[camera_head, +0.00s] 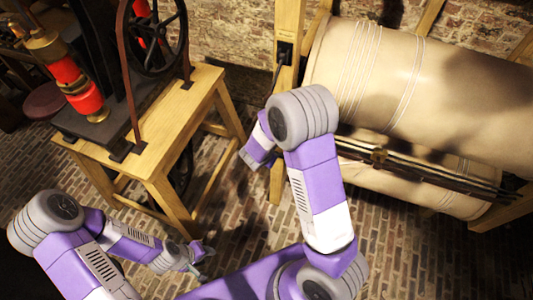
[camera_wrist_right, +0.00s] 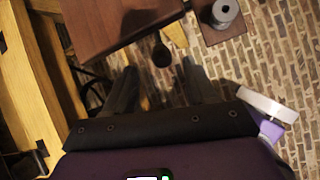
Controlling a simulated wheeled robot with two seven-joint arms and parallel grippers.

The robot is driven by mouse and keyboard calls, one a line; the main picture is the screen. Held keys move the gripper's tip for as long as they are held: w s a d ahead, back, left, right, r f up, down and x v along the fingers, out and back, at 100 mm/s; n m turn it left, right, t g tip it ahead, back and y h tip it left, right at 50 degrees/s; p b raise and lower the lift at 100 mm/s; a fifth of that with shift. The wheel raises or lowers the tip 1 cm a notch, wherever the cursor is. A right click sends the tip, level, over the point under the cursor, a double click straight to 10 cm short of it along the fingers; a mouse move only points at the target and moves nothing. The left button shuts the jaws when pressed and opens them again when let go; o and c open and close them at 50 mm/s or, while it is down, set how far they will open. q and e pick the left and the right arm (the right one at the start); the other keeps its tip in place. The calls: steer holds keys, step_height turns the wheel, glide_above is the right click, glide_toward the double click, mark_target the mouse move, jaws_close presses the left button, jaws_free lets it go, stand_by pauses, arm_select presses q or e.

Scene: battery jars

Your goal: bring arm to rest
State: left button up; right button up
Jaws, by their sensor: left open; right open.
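My left gripper (camera_head: 201,259) shows in the head view, low and left of centre, above the brick floor. It is open, with nothing seen between its fingers. My right arm rises from the bottom of the head view and bends at a grey joint near the centre; its gripper does not show clearly there. In the right wrist view my right gripper (camera_wrist_right: 160,82) has its two dark fingers spread apart, with no object held between them. Brick floor and a dark round thing (camera_wrist_right: 161,55) show beyond the fingers.
A wooden bench (camera_head: 158,135) with a black wheel (camera_head: 152,38) and red-and-brass parts stands at left. A large cream roller machine (camera_head: 430,95) fills the right, close to my right arm. In the wrist view, a brown board (camera_wrist_right: 110,22) and a grey cylinder (camera_wrist_right: 222,14) lie ahead.

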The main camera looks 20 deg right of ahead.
stand_by(0.3)
steer(key=s+a+f+m+g+y+b, duration=0.2)
steer(key=s+a+f+m+y, duration=0.2)
steer(key=m, duration=0.9)
steer(key=s+a+f+m+g+y+b, duration=0.2)
steer(key=s+a+f+m+y, duration=0.2)
steer(key=s+a+f+m, duration=0.5)
steer(key=s+f+m, duration=0.4)
steer(key=s, duration=0.4)
steer(key=shift+f+m+g+b, duration=0.15)
steer(key=shift+m+g+b, duration=0.15)
steer(key=shift+m+b, duration=0.1)
